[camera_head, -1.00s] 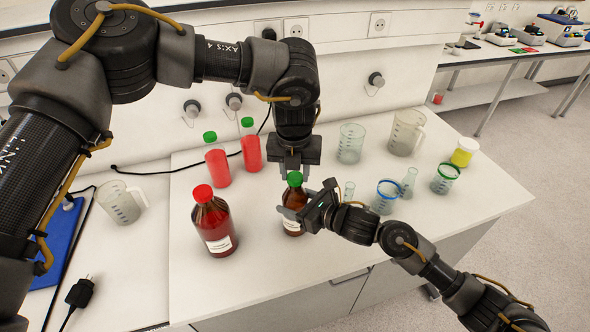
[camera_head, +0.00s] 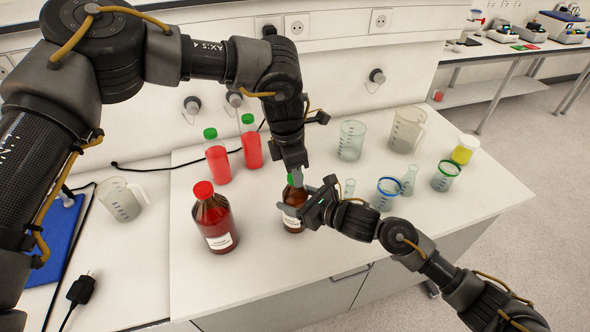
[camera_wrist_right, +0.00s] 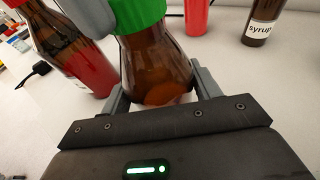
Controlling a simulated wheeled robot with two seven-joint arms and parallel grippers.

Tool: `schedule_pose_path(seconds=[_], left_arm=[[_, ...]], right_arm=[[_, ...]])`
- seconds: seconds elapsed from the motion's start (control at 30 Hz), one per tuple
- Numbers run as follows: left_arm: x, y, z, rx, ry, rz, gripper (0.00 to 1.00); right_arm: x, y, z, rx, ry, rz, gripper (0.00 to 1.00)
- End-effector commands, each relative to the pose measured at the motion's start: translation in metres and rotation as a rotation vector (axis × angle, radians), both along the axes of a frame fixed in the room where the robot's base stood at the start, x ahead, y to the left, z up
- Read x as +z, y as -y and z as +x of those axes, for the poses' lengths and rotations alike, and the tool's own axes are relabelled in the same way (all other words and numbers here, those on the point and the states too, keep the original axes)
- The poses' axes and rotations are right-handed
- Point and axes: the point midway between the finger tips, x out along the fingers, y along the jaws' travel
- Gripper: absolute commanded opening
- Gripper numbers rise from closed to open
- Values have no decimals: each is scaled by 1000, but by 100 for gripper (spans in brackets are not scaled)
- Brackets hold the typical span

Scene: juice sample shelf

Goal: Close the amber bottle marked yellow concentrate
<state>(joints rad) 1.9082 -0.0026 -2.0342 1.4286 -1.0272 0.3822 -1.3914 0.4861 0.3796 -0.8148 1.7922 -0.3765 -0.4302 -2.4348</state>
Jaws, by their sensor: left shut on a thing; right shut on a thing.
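The amber bottle (camera_head: 293,222) stands upright near the middle of the table, with a white label too small to read. Its green cap (camera_head: 291,182) is on its neck; the wrist view also shows the cap (camera_wrist_right: 137,14) there. My left gripper (camera_head: 297,176) comes down from above and is shut on the green cap, partly hiding it. My right gripper (camera_head: 302,210) is shut around the bottle's body from the right. In the right wrist view its two fingers lie on either side of the amber glass (camera_wrist_right: 155,70). How tightly the cap sits cannot be seen.
A red-capped amber bottle (camera_head: 213,225) stands to the left. Two green-capped red bottles (camera_head: 217,163) (camera_head: 251,149) stand behind. Clear glassware, including a blue-rimmed beaker (camera_head: 386,196), and a yellow container (camera_head: 464,150) stand to the right. The table's front is clear.

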Motion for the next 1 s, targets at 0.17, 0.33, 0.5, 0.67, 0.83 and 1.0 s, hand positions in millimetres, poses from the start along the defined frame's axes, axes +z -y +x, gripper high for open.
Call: schedule_pose_path(seconds=[0.17, 0.33, 0.5, 0.67, 0.83, 1.0], left_arm=[[1, 0, 2, -440, 5, 2, 14], [1, 1, 3, -894, 5, 3, 14], [1, 2, 3, -1329, 4, 4, 14], [0, 2, 3, -1581, 5, 1, 14], [0, 1, 3, -1640, 5, -2, 14], [0, 1, 3, -1637, 6, -2, 14]], right_arm=[[-1, 0, 0, 0, -1, -2, 0], [-1, 0, 0, 0, -1, -2, 0], [-1, 0, 0, 0, -1, -2, 0], [-1, 0, -1, 1, -1, -2, 0], [-1, 0, -1, 1, -1, -2, 0], [-1, 0, -1, 2, -1, -2, 0]])
